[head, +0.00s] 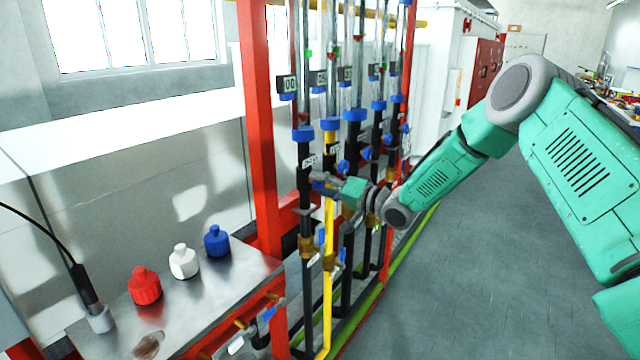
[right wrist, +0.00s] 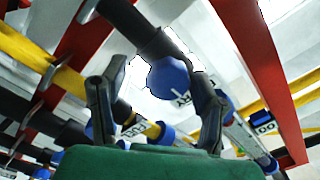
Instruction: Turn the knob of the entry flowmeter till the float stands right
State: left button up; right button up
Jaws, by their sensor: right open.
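A row of upright clear flowmeter tubes (head: 357,60) with blue collars stands on the red frame in the head view. The leftmost tube (head: 303,60) sits over a black pipe with a small white label, whose text is too small to read there. My right gripper (head: 326,186) is at this pipe, below the label, and hides what lies behind it. In the right wrist view my right gripper (right wrist: 160,84) is open, with a round blue knob (right wrist: 167,77) between its fingertips. A label ending in "RY" shows beside the knob. I cannot make out the float's height. My left gripper is out of view.
Neighbouring black and yellow pipes (head: 328,265) with blue knobs stand close to the gripper. A red post (head: 260,120) rises on the left. A metal bench (head: 205,300) holds a red, a white and a blue bottle. The floor on the right is clear.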

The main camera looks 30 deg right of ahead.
jog(key=shift+w+a+r, duration=0.1)
jog(key=shift+w+a, duration=0.15)
jog(key=shift+a, duration=0.1)
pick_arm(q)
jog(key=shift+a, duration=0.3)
pick_arm(e)
jog(key=shift+a, duration=0.2)
jog(key=c, duration=1.2)
jog(key=shift+d, duration=0.1)
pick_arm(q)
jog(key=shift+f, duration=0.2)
pick_arm(e)
jog(key=shift+n, duration=0.3)
